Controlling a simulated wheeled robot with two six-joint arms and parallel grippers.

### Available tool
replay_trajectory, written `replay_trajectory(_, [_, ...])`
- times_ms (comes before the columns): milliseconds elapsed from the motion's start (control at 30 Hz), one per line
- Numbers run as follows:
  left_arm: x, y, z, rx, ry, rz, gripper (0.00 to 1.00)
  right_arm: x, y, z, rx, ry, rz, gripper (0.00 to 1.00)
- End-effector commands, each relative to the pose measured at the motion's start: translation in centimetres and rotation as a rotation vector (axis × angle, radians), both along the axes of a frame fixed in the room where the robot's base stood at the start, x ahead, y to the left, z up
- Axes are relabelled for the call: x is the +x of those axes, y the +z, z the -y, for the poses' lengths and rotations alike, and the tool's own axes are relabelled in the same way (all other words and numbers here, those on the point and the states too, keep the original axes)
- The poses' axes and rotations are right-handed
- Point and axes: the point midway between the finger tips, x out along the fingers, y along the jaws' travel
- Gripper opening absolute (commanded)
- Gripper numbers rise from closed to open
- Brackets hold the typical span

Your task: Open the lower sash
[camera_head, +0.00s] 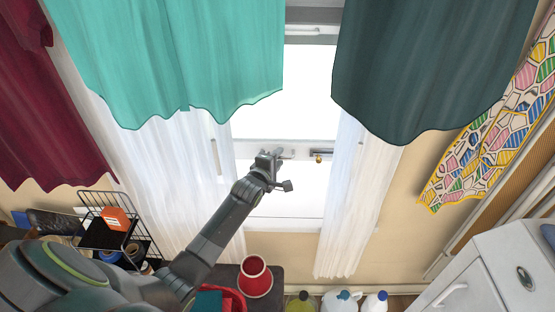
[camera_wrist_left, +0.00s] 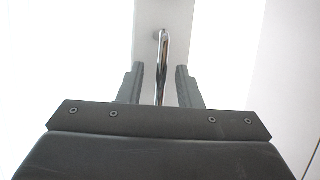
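The lower sash (camera_head: 290,205) of the window shows in the head view as a bright pane below a white rail (camera_head: 302,147). My left gripper (camera_head: 276,164) is at that rail, left of a small brass-coloured latch (camera_head: 318,156). In the left wrist view a chrome bar handle (camera_wrist_left: 161,65) stands on a white frame piece. My left gripper (camera_wrist_left: 160,88) is open there, one finger on each side of the handle. A gap shows on both sides, so the fingers seem apart from it. My right gripper is in neither view.
Teal (camera_head: 185,60) and dark green (camera_head: 425,70) curtains hang above, with white sheers (camera_head: 350,200) beside the window. A wire rack (camera_head: 100,205) stands left. A red cup (camera_head: 256,278), several bottles (camera_head: 340,301) and a white cabinet (camera_head: 490,265) are below.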

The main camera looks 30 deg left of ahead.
Motion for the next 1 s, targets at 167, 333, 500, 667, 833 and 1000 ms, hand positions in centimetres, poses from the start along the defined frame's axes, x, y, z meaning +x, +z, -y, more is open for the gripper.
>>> replay_trajectory(167, [-0.3, -0.1, 0.0, -0.001, 0.001, -0.003, 0.32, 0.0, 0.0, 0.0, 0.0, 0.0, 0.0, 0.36])
replay_trajectory(333, [-1.7, 0.1, 0.1, 0.0, 0.0, -0.002, 0.32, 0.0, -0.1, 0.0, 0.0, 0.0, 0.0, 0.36])
replay_trajectory(500, [-4.1, 0.5, 0.2, 0.0, 0.001, -0.003, 0.32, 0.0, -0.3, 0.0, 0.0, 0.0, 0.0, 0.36])
replay_trajectory(667, [-6.6, 1.0, 0.3, 0.0, 0.001, -0.002, 0.32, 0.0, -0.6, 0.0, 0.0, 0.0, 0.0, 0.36])
replay_trajectory(833, [-9.4, 1.6, 0.4, 0.0, 0.0, -0.001, 0.32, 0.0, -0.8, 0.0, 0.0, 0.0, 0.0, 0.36])
replay_trajectory(1000, [-12.4, 2.2, 0.6, 0.0, 0.001, -0.002, 0.32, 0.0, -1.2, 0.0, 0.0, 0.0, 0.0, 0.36])
